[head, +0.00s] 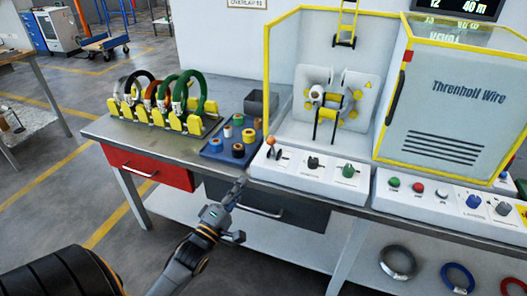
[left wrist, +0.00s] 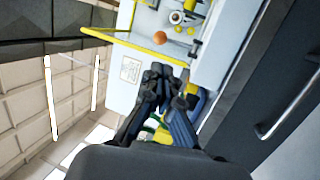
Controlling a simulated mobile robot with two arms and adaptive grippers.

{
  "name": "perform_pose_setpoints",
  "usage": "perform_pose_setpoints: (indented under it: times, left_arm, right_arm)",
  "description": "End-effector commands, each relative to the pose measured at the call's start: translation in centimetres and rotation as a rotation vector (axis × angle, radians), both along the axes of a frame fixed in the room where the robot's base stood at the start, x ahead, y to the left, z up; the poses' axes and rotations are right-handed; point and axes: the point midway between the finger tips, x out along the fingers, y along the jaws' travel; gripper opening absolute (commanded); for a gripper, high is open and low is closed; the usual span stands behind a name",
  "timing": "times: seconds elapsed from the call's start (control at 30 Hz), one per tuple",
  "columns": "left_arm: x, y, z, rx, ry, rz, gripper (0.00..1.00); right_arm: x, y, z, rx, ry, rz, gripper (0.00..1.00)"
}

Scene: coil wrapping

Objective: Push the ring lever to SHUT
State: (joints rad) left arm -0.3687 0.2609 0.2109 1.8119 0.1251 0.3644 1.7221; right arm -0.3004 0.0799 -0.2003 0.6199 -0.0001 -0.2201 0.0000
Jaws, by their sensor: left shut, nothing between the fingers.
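The lever with an orange ball knob (head: 272,140) stands at the left end of the white control panel (head: 262,165) on the bench, in front of the yellow-framed wrapping machine. I take it as the ring lever; its label is too small to read. The orange knob also shows in the left wrist view (left wrist: 160,37), beyond the fingers. My left gripper (head: 241,181) is shut and empty, in front of the bench edge, below and left of the lever and apart from it. Its closed fingers (left wrist: 157,72) show in the left wrist view. My right gripper is not in view.
Beside the lever are a black knob (head: 313,162) and a green knob (head: 348,171). A blue tray (head: 212,152) with tape rolls lies left of the panel. A rack of coils (head: 190,122) stands farther left. The yellow-framed machine (head: 270,80) rises behind the panel.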

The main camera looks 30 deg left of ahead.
Motion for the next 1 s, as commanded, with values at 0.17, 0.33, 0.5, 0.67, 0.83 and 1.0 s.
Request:
perform_pose_setpoints:
  times: [0.17,0.33,0.5,0.67,0.83,1.0]
  left_arm:
    - [3.4,0.2,1.3,0.000,-0.005,0.001,0.00]
    - [7.0,0.5,2.3,0.000,-0.004,0.001,0.00]
    - [9.9,0.7,3.0,-0.001,-0.001,0.001,0.00]
    - [11.5,0.8,3.4,-0.001,-0.001,0.001,0.00]
    - [12.1,0.8,3.5,-0.001,0.000,0.001,0.00]
    - [12.1,0.8,3.5,-0.001,0.001,0.000,0.00]
  right_arm:
    - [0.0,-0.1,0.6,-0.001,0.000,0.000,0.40]
    - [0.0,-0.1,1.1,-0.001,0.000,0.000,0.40]
    - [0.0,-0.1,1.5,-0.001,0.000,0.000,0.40]
    - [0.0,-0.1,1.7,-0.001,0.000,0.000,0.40]
    - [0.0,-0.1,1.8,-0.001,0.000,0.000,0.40]
    - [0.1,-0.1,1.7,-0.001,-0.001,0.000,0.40]
